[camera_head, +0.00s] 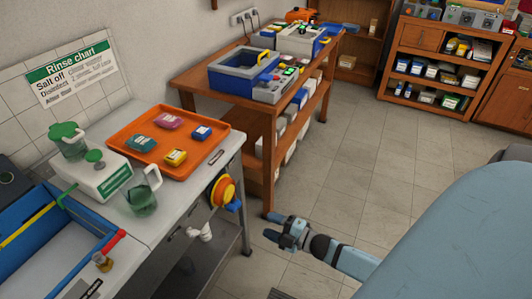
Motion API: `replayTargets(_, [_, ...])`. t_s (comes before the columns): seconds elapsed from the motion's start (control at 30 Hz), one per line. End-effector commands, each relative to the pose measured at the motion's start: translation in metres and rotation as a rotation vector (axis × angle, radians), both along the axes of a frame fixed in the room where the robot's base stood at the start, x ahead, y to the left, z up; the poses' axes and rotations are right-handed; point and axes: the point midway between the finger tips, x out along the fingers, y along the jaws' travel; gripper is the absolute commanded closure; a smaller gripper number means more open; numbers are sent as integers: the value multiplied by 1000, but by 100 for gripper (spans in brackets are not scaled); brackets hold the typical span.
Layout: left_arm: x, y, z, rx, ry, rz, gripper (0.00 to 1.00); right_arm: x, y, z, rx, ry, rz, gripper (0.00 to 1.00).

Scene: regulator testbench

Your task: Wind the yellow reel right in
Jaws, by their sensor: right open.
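The yellow reel (226,194) is mounted on the right-hand end of the grey bench, below the top edge. It has an orange-yellow rim, and a small blue part (235,206) sits at its lower right. My right gripper (269,225) is open and empty, in front of the wooden table leg. It is to the right of the reel and a little lower in the picture, apart from it. Any cord or hose let out from the reel cannot be made out. My left gripper is not in view.
An orange tray (130,133) with several small coloured boxes lies on the bench. A white pipe fitting (201,232) sticks out below the bench top. A wooden table (190,80) with blue equipment stands behind. The tiled floor (360,190) is clear to the right.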

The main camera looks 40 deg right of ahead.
Motion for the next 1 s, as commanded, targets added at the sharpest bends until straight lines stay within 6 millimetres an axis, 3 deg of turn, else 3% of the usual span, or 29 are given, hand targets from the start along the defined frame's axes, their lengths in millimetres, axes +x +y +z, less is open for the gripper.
replayTargets(0.2, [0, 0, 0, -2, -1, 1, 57, 0, 0, -1, -3, -1, 0, 48])
replayTargets(0.33, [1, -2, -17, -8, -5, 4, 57, 2, 4, -8, -100, -47, 12, 48])
replayTargets(0.5, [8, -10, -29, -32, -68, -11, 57, 7, 9, -17, -485, -221, 33, 48])
replayTargets(0.7, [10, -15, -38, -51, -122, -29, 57, 9, 5, -11, -955, -410, 15, 48])
replayTargets(0.83, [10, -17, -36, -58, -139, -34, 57, 9, 2, -4, -1121, -468, 2, 48])
replayTargets(1.0, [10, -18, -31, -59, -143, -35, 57, 18, 5, 2, -1167, -485, -2, 48])
